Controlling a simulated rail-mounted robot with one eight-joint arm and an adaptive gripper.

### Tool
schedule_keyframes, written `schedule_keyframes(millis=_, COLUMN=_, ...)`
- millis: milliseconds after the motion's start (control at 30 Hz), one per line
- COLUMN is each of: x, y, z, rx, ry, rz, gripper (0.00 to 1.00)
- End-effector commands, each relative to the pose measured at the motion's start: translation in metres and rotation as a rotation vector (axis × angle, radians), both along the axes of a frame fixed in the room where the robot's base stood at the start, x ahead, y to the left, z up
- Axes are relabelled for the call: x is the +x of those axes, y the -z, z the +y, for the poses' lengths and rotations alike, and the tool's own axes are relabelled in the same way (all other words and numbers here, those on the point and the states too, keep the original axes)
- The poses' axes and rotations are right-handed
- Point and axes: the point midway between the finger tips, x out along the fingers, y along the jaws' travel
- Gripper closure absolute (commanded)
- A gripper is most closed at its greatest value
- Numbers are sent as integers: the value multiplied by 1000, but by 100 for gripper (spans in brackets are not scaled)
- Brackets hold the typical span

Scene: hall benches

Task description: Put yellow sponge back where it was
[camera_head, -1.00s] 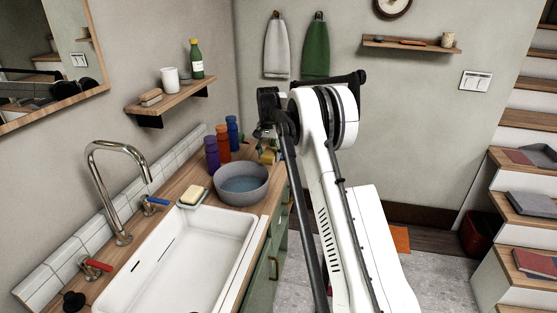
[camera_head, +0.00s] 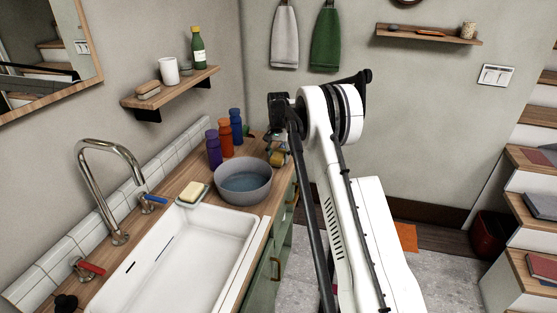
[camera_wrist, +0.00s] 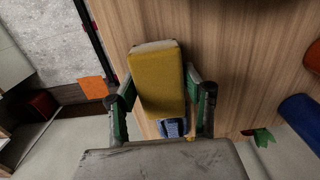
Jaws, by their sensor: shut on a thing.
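The yellow sponge (camera_wrist: 157,82) is between the fingers of my gripper (camera_wrist: 160,76) in the wrist view, and the gripper is shut on it. The wooden counter (camera_wrist: 225,60) lies behind the sponge; I cannot tell whether they touch. In the head view the sponge (camera_head: 277,158) is a small yellow patch under my gripper (camera_head: 277,147), at the counter's far right end, beyond the grey bowl. My arm hides part of that area. A small blue thing (camera_wrist: 172,128) shows just below the sponge in the wrist view; its kind is unclear.
A grey bowl (camera_head: 243,183) with bluish contents stands left of my gripper. Purple (camera_head: 214,149), orange (camera_head: 225,138) and blue (camera_head: 236,127) bottles stand by the wall. A pale yellow bar (camera_head: 192,191) lies in a dish by the sink (camera_head: 190,257). Green leaves (camera_wrist: 263,137) show near the bottles.

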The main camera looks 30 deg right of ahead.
Motion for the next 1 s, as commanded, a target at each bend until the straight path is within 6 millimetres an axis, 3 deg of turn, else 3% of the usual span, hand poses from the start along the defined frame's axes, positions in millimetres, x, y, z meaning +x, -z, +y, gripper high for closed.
schedule_keyframes(millis=100, x=0, y=12, z=0, rx=0, ry=0, rz=0, gripper=69)
schedule_keyframes(millis=467, x=0, y=17, z=0, rx=0, ry=0, rz=0, gripper=69)
schedule_keyframes(millis=500, x=0, y=16, z=0, rx=0, ry=0, rz=0, gripper=52)
schedule_keyframes(millis=600, x=0, y=15, z=0, rx=0, ry=0, rz=0, gripper=39)
schedule_keyframes(millis=1000, x=0, y=9, z=0, rx=0, ry=0, rz=0, gripper=37)
